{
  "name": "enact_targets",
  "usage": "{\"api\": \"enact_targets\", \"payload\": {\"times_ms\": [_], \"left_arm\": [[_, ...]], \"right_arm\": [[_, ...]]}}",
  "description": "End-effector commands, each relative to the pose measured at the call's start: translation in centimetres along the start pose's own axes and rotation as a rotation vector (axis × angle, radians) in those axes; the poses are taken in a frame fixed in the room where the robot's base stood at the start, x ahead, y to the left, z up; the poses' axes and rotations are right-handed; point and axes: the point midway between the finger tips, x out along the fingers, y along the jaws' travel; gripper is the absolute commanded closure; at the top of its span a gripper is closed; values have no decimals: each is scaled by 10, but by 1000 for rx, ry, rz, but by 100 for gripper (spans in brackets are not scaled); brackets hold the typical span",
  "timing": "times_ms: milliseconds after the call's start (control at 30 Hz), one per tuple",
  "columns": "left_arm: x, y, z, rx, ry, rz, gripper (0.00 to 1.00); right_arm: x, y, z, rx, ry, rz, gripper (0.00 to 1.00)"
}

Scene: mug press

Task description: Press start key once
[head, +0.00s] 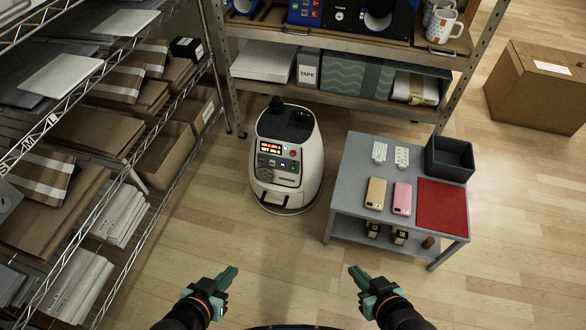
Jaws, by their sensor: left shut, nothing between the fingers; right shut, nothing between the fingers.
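No key marked as start is legible. A blue press-like machine (311,12) with a black front, small buttons and a round dark part stands on the back shelf, cut off by the top edge. A white rounded machine (258,180) on the floor has a front panel (278,163) with a lit display and several small buttons, one of them red. My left gripper (229,275) is shut and empty, low in front of the white machine and to its left. My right gripper (358,274) is shut and empty, in front of the grey table. Neither touches anything.
The grey table (352,165) carries a tan phone (376,193), a pink phone (402,198), a red mat (441,204) and a black bin (449,158). Mugs (443,25) stand on the back shelf. A wire rack with boxes lines the left. Floor (290,250) before me is clear.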

Motion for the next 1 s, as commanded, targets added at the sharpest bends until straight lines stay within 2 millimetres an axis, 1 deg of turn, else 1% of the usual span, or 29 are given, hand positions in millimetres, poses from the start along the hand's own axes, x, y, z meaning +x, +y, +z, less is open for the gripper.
{"api": "enact_targets", "payload": {"times_ms": [633,1000], "left_arm": [[-1,1,2,-1,-4,1,100],[-1,1,4,-4,-7,1,100]], "right_arm": [[-2,-2,6,3,-11,-3,100],[-1,-3,5,3,-10,-4,100]]}}
